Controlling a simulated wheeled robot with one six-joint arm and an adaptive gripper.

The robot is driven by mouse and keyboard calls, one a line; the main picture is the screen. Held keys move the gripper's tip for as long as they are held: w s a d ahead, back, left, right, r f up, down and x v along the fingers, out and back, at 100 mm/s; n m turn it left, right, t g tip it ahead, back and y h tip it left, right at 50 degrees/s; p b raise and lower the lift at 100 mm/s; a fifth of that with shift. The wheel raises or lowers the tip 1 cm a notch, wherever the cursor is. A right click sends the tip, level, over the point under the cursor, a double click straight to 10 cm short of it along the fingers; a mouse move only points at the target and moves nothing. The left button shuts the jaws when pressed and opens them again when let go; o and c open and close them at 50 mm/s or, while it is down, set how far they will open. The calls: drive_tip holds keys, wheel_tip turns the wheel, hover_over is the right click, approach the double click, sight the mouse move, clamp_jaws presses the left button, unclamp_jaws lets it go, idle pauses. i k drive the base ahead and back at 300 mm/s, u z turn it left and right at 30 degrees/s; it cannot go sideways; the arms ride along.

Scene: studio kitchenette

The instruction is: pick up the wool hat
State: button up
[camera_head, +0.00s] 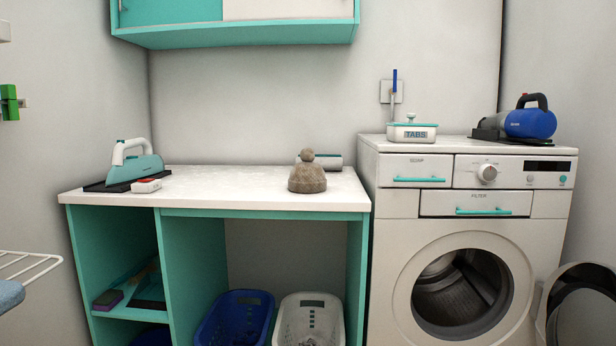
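The wool hat (307,178) is brownish-grey with a small round bobble on top. It sits upright on the white countertop (235,191), right of the middle and a little back from the front edge. A white roll-like object (328,161) lies close behind it, partly hidden by the hat. My gripper is not in view.
A teal iron (137,166) on a dark mat and a small red-and-white item (146,185) are at the counter's left. The washing machine (400,215) stands to the right, its door (583,305) open. Above hangs a teal cupboard (240,34). The mid-counter is clear.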

sight(307, 177)
drive_tip(key=u, duration=0.05)
drive_tip(key=i, duration=0.95)
drive_tip(key=u, duration=0.55)
